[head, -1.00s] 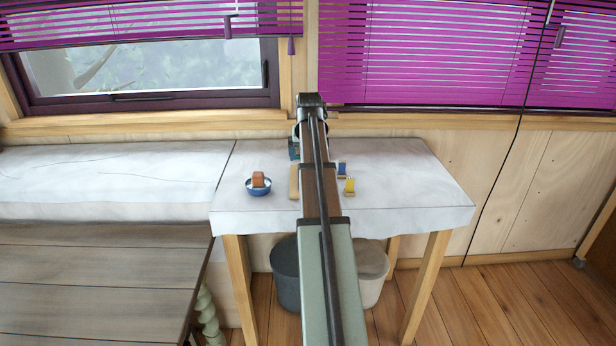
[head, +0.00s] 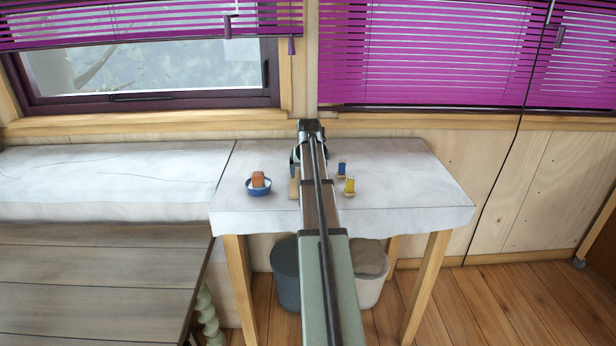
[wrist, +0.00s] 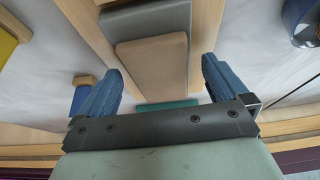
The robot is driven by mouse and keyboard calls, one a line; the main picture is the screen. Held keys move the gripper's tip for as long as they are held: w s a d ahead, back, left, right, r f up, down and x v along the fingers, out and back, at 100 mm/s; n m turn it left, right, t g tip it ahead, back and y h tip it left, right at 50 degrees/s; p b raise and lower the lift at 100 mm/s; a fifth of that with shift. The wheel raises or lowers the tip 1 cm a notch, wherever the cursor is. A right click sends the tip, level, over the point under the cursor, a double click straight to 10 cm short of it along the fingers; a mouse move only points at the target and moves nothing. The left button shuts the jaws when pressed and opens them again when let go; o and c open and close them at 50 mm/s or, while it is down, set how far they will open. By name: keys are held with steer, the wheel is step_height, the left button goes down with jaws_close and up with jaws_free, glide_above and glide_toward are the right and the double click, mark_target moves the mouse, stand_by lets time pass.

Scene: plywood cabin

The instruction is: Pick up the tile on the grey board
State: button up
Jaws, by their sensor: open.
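A flat tan tile (wrist: 153,66) lies on the grey board (wrist: 150,20) in the wrist view. My gripper (wrist: 160,68) is open, its two blue fingers on either side of the tile with a gap at each side. Nothing is held. How high the fingertips are above the tile I cannot tell. In the head view my own arm hides the tile and the board.
Wooden strips (wrist: 88,25) flank the board; a teal piece (wrist: 168,104) shows near the gripper's base. A blue spool (head: 342,167) and a yellow spool (head: 350,185) stand right of the arm. The table's right side is clear.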

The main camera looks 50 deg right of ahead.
steer(key=shift+d+f, duration=0.1)
steer(key=shift+f, duration=0.1)
steer(key=c, duration=1.3)
steer(key=shift+r, duration=0.15)
